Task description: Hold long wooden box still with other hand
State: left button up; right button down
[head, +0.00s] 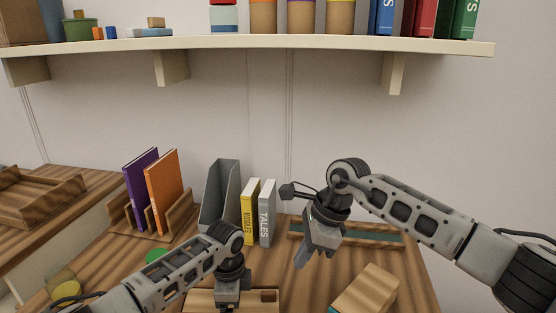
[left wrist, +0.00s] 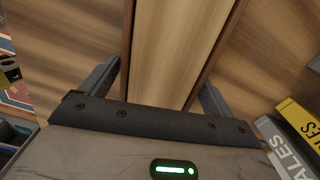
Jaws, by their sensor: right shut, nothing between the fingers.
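The long wooden box (head: 258,301) lies at the bottom middle of the head view, partly cut off by the frame edge. It has a pale top and darker side edges. My left gripper (head: 229,299) is over it. My right gripper (head: 302,262) is shut and empty, above the table to the right of the box.
A wooden block (head: 368,290) lies at the right front. A long tray with green lining (head: 297,228) lies behind. A grey file holder (head: 220,190), yellow book (head: 250,212) and grey book (head: 267,212) stand at the back. A shelf (head: 290,43) hangs above.

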pick_arm(q)
jog(key=shift+o, duration=0.6)
notch_tip(320, 180, up, 6)
jog(key=p, duration=0.5)
jog(key=shift+f+p, duration=0.1)
jog(key=shift+p, duration=0.25)
jog(key=shift+r, duration=0.65)
